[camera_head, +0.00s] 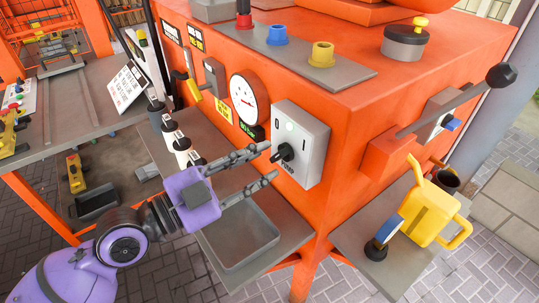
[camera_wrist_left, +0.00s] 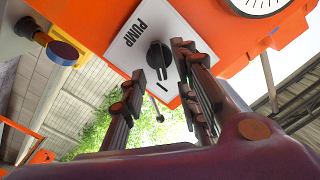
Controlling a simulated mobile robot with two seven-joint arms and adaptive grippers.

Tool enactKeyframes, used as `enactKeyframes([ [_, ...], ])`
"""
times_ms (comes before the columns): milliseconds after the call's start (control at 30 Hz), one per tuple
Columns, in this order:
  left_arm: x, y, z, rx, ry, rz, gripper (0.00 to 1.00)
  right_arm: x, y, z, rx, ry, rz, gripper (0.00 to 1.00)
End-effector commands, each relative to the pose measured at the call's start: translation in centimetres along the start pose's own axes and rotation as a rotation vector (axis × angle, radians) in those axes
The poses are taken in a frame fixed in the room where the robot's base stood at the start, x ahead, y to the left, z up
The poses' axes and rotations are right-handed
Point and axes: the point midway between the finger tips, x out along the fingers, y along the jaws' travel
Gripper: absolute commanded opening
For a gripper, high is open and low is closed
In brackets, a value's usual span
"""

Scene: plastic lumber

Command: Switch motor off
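A grey switch box (camera_head: 303,141) is fixed to the side of the orange machine. It has a black rotary knob (camera_head: 285,152) and a small pale green light above it. In the left wrist view the box's white face reads "PUMP" beside the black knob (camera_wrist_left: 159,55). No label reading "motor" is legible. My left gripper (camera_head: 271,161) is in front of the box, its fingers pointing at the knob. Its two fingers (camera_wrist_left: 160,60) are apart, with the knob seen between their tips. I cannot tell whether they touch it. My right gripper is not in view.
A round gauge (camera_head: 249,103) and a yellow-handled lever (camera_head: 188,85) are left of the box. A grey tray (camera_head: 240,262) lies below my gripper. A long black-knobbed lever (camera_head: 455,102) and a yellow watering can (camera_head: 430,212) are to the right.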

Motion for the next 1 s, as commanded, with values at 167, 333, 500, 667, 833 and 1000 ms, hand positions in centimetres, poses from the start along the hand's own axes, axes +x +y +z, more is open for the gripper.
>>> enactKeyframes([
  [167, 2.0, -0.2, -0.2, 0.000, 0.002, -0.003, 0.29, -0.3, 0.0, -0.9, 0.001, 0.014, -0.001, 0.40],
  [333, 2.7, 0.0, 0.0, -0.002, 0.000, 0.000, 0.29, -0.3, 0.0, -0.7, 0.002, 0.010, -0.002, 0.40],
  [500, 2.7, 0.1, 0.1, -0.002, -0.001, 0.000, 0.29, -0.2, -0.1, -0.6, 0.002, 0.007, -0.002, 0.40],
  [667, 2.7, 0.1, 0.1, -0.001, -0.001, 0.000, 0.14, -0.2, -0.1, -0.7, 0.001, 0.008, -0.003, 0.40],
  [833, 2.7, 0.1, 0.1, -0.001, -0.001, 0.000, 0.00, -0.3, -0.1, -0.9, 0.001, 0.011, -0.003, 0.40],
  [1000, 2.7, 0.1, 0.1, -0.003, -0.002, 0.000, 0.00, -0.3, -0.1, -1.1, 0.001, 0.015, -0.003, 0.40],
])
